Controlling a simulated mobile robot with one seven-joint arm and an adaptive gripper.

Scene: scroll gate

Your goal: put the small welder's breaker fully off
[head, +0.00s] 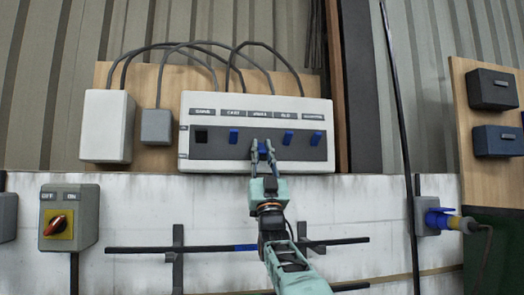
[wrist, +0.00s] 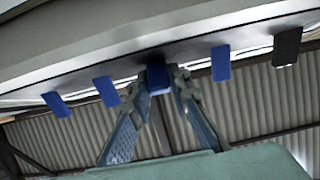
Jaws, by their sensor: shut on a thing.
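The white breaker box (head: 256,105) on the wall has a dark strip with a row of levers under small labels, too small to read surely. My gripper (head: 262,147) is shut on the middle blue lever (wrist: 157,78), with one finger on each side of it. In the head view this lever shows only partly between my fingers and seems lower than its neighbours. Its exact position is hard to tell. Blue levers stand at left (head: 233,136) and right (head: 288,138) of it, with another blue one (head: 316,138) at far right and a black one (head: 201,136) at far left.
A rotary switch (head: 57,224) marked OFF and ON is at lower left. Grey boxes (head: 108,126) with cables are left of the panel. A dark rail (head: 205,248) runs behind my arm. A blue plug (head: 437,219) is at right. Neighbouring levers are close to my fingers.

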